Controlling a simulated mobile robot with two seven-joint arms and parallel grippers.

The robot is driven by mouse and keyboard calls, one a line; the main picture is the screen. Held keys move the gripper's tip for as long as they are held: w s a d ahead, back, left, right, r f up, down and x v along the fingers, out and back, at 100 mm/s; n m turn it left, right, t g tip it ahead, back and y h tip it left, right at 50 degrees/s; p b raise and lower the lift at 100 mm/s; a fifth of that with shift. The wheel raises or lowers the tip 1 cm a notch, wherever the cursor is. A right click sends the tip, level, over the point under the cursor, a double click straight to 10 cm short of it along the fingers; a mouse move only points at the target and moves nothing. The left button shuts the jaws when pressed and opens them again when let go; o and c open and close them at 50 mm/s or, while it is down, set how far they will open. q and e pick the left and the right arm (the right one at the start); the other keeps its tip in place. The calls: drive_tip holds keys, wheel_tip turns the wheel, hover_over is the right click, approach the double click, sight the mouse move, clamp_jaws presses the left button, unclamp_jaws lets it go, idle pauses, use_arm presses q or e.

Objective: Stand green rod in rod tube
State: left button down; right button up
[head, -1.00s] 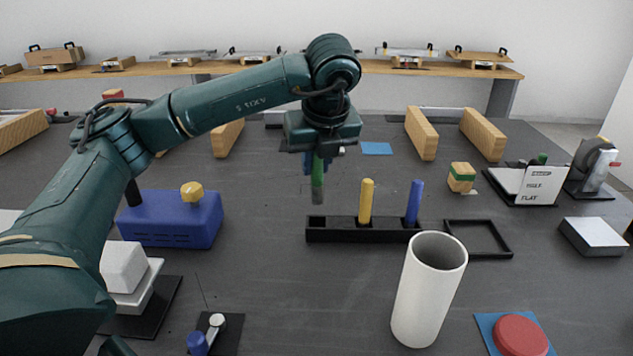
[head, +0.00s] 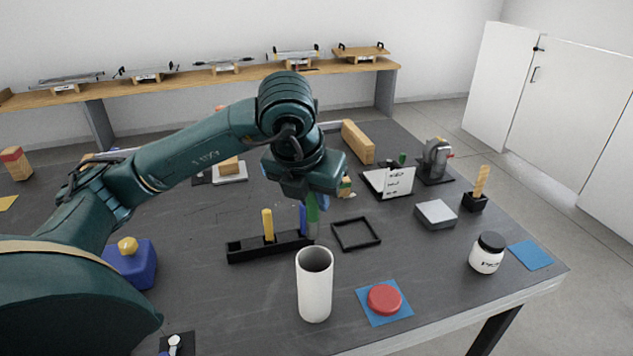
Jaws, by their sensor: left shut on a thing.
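The green rod (head: 312,213) hangs upright below my left gripper (head: 311,195), which is shut on it. The fingers are partly hidden by the gripper body. The rod tube, a white open-topped cylinder (head: 314,292), stands upright on the table, nearer to the camera than the rod. The rod is above and behind the tube in the picture, outside it. A black rod rack (head: 243,250) lies behind the tube to the left. It holds a yellow rod (head: 268,224) and a blue rod (head: 303,219) beside the green one. My right gripper is out of view.
A black square frame (head: 369,245) lies right of the rack. A red disc (head: 384,298) on a blue mat (head: 404,311) lies right of the tube. A white jar (head: 487,253) stands near the table's right edge. A blue box (head: 142,272) stands at the left.

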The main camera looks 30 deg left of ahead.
sight(315, 236)
use_arm(q)
drive_tip(key=shift+s+d+r, duration=0.1)
drive_tip(key=shift+d+r, duration=0.05)
drive_tip(key=shift+d, duration=0.05)
drive_tip(key=shift+f+b, duration=1.25)
drive_tip(key=shift+f, duration=0.85)
wheel_tip(315, 236, down, 4)
drive_tip(key=b, duration=0.3)
drive_tip(key=shift+r, duration=0.25)
drive_tip(key=shift+f+b, duration=0.75)
drive_tip(key=shift+b, duration=0.2)
drive_tip(key=shift+f, duration=0.15)
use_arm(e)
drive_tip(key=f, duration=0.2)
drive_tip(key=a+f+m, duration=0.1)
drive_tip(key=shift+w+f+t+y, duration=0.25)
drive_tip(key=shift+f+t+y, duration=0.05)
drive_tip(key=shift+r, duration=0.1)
